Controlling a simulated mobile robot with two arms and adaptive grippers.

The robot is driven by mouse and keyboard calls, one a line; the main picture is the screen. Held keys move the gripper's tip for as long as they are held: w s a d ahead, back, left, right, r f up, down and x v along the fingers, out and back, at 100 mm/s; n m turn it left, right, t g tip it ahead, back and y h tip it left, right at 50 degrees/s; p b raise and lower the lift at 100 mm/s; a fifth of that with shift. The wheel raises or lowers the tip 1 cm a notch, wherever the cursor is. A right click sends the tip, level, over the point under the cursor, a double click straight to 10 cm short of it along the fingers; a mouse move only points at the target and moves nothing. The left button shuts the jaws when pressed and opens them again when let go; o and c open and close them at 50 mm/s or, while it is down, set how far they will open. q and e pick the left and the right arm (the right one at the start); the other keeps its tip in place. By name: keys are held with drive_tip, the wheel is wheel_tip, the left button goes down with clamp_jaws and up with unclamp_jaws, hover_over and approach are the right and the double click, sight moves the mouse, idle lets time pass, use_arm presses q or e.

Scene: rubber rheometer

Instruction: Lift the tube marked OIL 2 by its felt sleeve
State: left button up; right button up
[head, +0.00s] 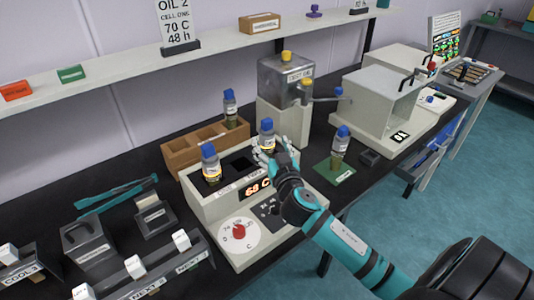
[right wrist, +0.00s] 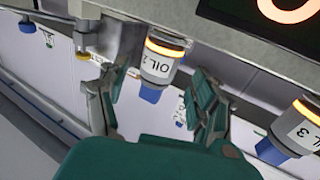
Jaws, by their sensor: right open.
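The tube marked OIL 2 (right wrist: 158,70) has a blue cap, a white label and an amber band; it stands in a well of the heating block (head: 228,247). In the head view its blue cap and label (head: 267,129) show above my right gripper (head: 265,153). In the right wrist view my right gripper (right wrist: 153,92) is open, one finger on each side of the tube, with gaps visible. I cannot make out the felt sleeve clearly. A tube marked OIL 3 (right wrist: 298,128) stands beside it in the block, also in the head view (head: 210,165). My left gripper is out of view.
The block's display reads 68 C. A wooden rack (head: 180,158) with a tube stands behind. A lidded bath (head: 285,80) is at the back. Another tube (head: 340,147) stands on a green mat (head: 334,176) at right. The sign (head: 178,25) reads OIL 2, 70 C, 48 h.

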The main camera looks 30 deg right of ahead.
sight(269, 140)
drive_tip(key=p+x, duration=0.1)
drive_tip(key=x, duration=0.3)
drive_tip(key=shift+w+d, duration=0.15)
drive_tip(key=shift+w, duration=0.2)
drive_tip(key=c, duration=0.9)
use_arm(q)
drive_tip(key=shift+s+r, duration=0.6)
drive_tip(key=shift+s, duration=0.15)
use_arm(e)
clamp_jaws()
